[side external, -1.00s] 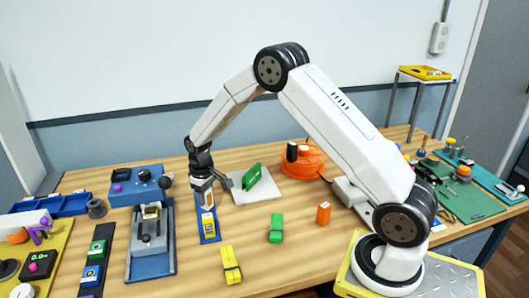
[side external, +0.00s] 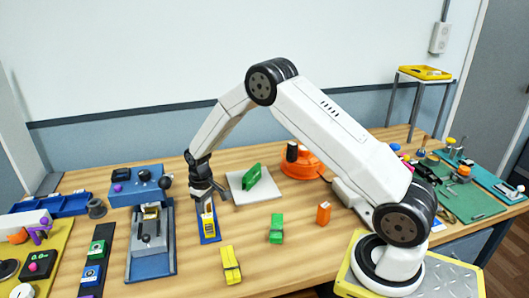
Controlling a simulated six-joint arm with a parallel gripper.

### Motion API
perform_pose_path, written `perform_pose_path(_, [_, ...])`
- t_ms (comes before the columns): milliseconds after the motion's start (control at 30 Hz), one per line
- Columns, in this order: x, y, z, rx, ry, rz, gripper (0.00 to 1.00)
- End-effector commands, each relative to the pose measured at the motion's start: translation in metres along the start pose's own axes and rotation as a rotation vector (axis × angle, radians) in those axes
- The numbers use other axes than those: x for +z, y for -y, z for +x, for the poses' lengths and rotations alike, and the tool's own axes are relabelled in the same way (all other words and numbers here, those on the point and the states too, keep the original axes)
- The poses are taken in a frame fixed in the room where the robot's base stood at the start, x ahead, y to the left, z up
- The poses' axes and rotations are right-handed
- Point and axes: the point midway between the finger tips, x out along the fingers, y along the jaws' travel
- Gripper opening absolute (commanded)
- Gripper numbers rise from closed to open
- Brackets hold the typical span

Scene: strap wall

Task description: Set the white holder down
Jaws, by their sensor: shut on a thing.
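My gripper (side external: 206,198) is at the left-centre of the table, pointing down over a narrow blue base (side external: 210,239). It is shut on a small pale piece, which seems to be the white holder (side external: 209,207); the jaws partly hide it. The view is too small to tell whether the holder touches the block or the base.
A white plate with a green piece (side external: 252,176) lies right of my gripper. A blue-grey fixture (side external: 150,240) stands to the left. Yellow (side external: 230,264), green (side external: 276,228) and orange (side external: 323,213) blocks stand in front and right. Bare wood lies between them.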

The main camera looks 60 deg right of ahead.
Motion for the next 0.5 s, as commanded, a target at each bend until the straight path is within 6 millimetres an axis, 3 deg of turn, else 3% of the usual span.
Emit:
perform_pose_path(233, [-0.0004,-0.0001,0.0027,0.0,-0.001,0.0,0.0])
perform_pose_path(267, [-0.0003,-0.0001,0.0028,0.0,-0.001,0.0,0.5])
perform_pose_path(300, [-0.0003,-0.0001,0.0026,0.0,-0.001,0.0,0.63])
perform_pose_path(367, [-0.0003,-0.0001,0.0026,0.0,-0.001,0.0,0.79])
perform_pose_path(500, [-0.0002,0.0,0.0026,0.0,-0.001,0.0,0.79])
